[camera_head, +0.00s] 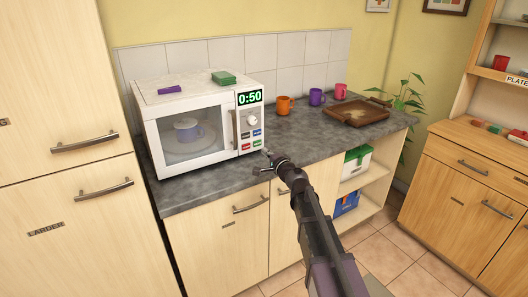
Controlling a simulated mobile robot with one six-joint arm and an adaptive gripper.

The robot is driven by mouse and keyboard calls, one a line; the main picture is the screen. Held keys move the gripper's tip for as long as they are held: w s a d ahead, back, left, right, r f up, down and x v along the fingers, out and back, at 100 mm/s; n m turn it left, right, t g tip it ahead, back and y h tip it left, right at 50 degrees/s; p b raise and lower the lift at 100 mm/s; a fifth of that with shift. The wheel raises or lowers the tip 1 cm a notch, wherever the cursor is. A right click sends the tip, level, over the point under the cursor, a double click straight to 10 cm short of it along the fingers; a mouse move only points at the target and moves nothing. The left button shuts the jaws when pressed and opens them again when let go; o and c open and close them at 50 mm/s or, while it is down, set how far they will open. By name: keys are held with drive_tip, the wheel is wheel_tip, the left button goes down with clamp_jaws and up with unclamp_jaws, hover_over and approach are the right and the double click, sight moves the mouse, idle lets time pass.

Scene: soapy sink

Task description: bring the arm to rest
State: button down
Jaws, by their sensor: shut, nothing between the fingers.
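My gripper (267,154) is at the end of my arm, which reaches up from the bottom of the head view. It is shut and empty, just in front of the lower right corner of the white microwave (188,93). I cannot tell whether the fingertips touch the microwave's button panel.
The grey counter (310,138) carries an orange mug (284,105), a purple mug (316,97), a pink mug (341,91) and a brown tray (356,113). A purple block (170,89) and green sponge-like block (223,78) lie on the microwave. Tiled floor (392,248) is open at lower right.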

idle(0.6)
drive_tip(key=s+d+f+n+g+h+p, duration=0.1)
drive_tip(key=s+d+f+n+g+p, duration=0.3)
drive_tip(key=s, duration=0.4)
drive_tip(key=s+d+f+n+g+h+p, duration=0.1)
drive_tip(key=s+d+f+n+g, duration=0.1)
drive_tip(key=s+f+n+g, duration=0.45)
drive_tip(key=s+d+g+h+p, duration=0.3)
drive_tip(key=s+d+h, duration=0.5)
drive_tip(key=s+d, duration=0.7)
drive_tip(key=shift+s+d+n+g, duration=0.3)
drive_tip(key=shift+s+n+g, duration=0.05)
drive_tip(key=shift+s+g, duration=0.45)
drive_tip(key=shift+a, duration=0.1)
idle(0.7)
